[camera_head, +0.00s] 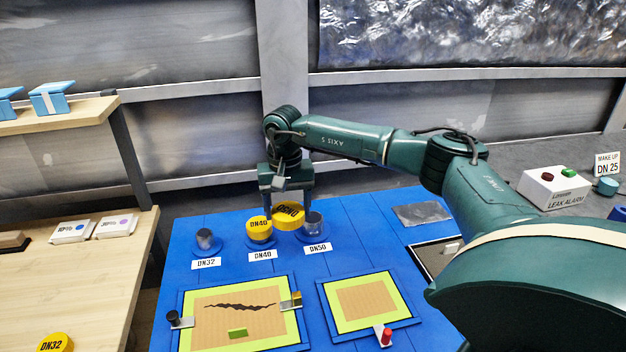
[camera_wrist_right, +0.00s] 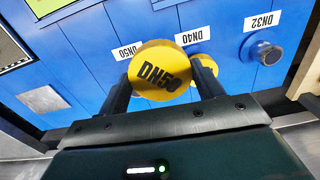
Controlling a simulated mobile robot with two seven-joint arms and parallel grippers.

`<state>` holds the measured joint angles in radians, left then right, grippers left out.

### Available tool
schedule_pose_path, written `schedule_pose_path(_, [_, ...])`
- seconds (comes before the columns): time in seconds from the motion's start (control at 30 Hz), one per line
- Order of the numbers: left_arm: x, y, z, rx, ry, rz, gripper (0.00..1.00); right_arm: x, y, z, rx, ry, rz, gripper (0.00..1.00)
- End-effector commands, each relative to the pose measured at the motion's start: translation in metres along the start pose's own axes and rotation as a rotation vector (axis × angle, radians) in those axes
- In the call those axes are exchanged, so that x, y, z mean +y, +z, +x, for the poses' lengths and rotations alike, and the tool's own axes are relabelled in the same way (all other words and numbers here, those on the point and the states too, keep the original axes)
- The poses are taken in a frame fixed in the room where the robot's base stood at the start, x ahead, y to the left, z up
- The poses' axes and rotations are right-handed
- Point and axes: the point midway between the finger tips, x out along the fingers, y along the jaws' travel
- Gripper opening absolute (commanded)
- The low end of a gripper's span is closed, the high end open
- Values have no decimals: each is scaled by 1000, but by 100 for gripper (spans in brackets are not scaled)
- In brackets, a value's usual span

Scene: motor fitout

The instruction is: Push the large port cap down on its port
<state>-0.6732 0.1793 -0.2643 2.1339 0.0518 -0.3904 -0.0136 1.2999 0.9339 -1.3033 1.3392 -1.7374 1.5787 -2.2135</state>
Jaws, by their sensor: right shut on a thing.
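The large yellow cap marked DN50 (camera_head: 289,212) is between the fingers of my right gripper (camera_head: 287,207), which is shut on it. The right wrist view shows the cap (camera_wrist_right: 159,70) face-on between the two dark fingers. The grey DN50 port (camera_head: 314,226) stands behind its label on the blue board, just right of the cap in the head view. The cap looks apart from the port, held above the board; its exact height is hard to tell. My left gripper is not in view.
A yellow DN40 cap (camera_head: 259,228) sits on the port left of the held cap, close by. The bare DN32 port (camera_head: 205,240) is further left. Two framed panels (camera_head: 238,306) lie in front. A DN32 cap (camera_head: 54,342) lies on the wooden table.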

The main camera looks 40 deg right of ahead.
Motion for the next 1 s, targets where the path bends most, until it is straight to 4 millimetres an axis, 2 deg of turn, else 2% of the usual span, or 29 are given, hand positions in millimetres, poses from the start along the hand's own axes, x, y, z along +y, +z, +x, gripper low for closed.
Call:
schedule_pose_path(0.03, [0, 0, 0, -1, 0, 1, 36, 14, -17, -5, 3, 0, 55, 45])
schedule_pose_path(0.1, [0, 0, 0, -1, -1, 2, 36, 30, -34, -8, 2, -1, 110, 45])
schedule_pose_path(0.3, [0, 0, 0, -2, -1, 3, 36, 60, -60, -16, 1, 0, 206, 45])
schedule_pose_path(0.57, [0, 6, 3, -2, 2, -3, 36, 67, -65, -10, -1, 0, 226, 45])
schedule_pose_path(0.9, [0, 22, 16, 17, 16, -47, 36, 67, -64, 22, -1, 2, 225, 45])
schedule_pose_path(1.0, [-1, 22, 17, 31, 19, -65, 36, 67, -64, 30, -1, 2, 225, 45])
